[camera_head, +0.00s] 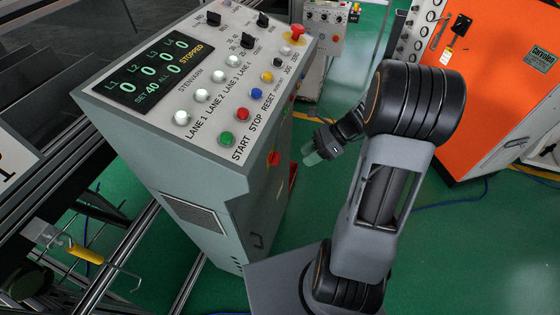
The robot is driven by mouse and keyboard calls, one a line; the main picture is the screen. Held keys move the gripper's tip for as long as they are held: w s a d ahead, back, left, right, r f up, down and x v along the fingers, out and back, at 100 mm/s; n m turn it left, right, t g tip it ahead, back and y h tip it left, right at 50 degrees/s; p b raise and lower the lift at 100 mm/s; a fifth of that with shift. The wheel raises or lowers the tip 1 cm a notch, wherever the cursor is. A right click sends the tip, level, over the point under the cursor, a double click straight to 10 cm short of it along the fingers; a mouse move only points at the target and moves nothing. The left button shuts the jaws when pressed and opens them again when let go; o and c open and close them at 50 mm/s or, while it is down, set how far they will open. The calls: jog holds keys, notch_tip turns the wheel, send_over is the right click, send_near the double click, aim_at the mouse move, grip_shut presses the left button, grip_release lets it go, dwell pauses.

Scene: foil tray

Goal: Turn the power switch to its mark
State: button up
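The grey control cabinet (190,175) stands left of centre with its sloped panel facing up. A red switch (273,158) with a little yellow sits on its right side, below the panel edge; it may be the power switch, but its mark is too small to read. Black rotary knobs (246,41) are at the top of the panel. My gripper (311,157) is in the air right of the red switch, apart from it, with its pale tips pointing left toward the cabinet. The tips overlap in this view, so I cannot tell their opening.
The panel holds white, green, red, blue and yellow buttons, a red emergency stop (297,31) and a display (148,73) reading STOPPED. A frame with a yellow handle (85,254) is at left. An orange machine (490,75) stands at right. Green floor lies between.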

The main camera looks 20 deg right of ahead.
aim_at(276, 159)
jog(key=w+d+f+m+t+y, duration=0.4)
jog(key=d+f+m, duration=0.15)
jog(key=m, duration=0.35)
jog(key=p+x, duration=0.2)
jog(key=x, duration=1.1)
jog(key=shift+f, duration=0.45)
jog(key=shift+c, duration=0.4)
grip_shut()
